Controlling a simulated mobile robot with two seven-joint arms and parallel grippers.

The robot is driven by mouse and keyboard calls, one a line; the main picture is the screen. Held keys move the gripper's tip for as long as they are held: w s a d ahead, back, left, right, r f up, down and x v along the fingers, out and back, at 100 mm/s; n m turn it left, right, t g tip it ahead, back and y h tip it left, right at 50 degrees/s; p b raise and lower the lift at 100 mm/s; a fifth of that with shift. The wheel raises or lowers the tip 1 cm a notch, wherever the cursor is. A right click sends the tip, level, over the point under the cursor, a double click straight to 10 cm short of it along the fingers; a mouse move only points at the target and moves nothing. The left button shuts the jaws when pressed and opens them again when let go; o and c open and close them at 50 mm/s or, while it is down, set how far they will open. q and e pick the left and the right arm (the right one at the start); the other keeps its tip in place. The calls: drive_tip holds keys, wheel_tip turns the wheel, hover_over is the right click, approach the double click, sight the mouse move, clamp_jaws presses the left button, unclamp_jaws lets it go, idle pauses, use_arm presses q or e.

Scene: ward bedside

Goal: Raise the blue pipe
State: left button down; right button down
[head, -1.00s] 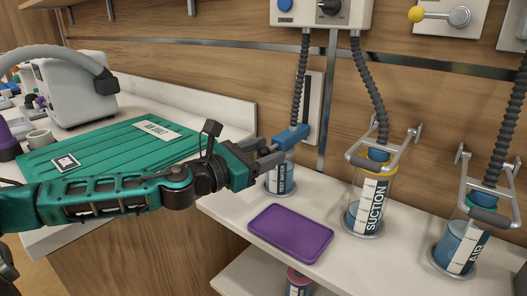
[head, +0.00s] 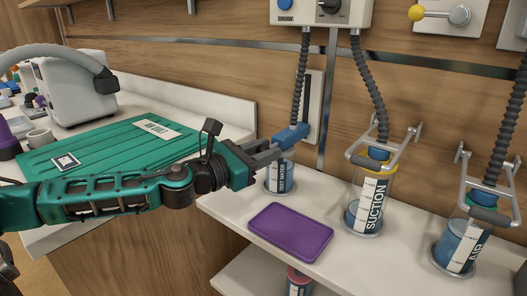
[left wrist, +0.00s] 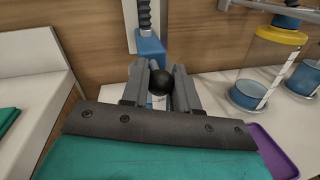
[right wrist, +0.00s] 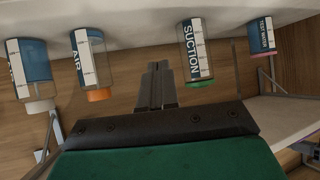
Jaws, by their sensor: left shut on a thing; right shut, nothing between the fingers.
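The blue pipe (head: 291,136) is a blue angled piece at the lower end of a grey ribbed hose, above the jar labelled TEST WATER (head: 281,178). My left gripper (head: 272,152) comes in from the left and is shut on the pipe's near, lower end. In the left wrist view the blue pipe (left wrist: 150,47) runs down between the fingertips (left wrist: 158,72). A black ball hides part of the grip there. My right gripper (right wrist: 158,82) is shut and empty in the right wrist view; it is out of the head view.
A purple tray (head: 291,232) lies on the white shelf in front of the jar. The SUCTION jar (head: 371,203) and AIR jar (head: 461,246) stand to the right, with metal handles above them. A green ribbed board (head: 100,148) lies on the left counter.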

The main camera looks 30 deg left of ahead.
use_arm(q)
drive_tip(key=shift+r, duration=0.1)
use_arm(e)
drive_tip(key=shift+r, duration=0.1)
